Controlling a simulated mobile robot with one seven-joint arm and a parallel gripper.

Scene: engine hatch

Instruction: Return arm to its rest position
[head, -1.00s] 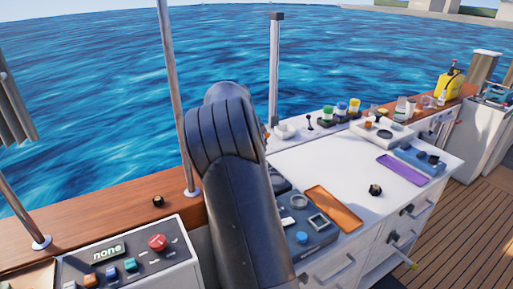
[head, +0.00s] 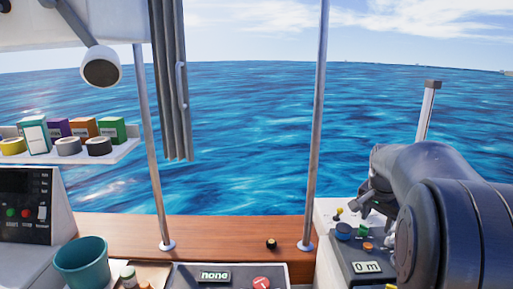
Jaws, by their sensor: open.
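My arm (head: 440,190) shows at the right of the head view as dark, thick, rounded links. It is bent, with its end reaching left over the console at the right. My gripper (head: 364,198) shows small and partly hidden by the arm, above that console. It is open, and I see nothing in it. I cannot tell whether it touches anything below.
A console with a "0 m" display (head: 367,267) and knobs lies under the arm. A panel reading "none" (head: 214,276) is at the bottom middle. Metal posts (head: 316,120) rise from the wooden rail (head: 215,230). A teal bucket (head: 82,262) and a shelf of boxes (head: 75,152) are left.

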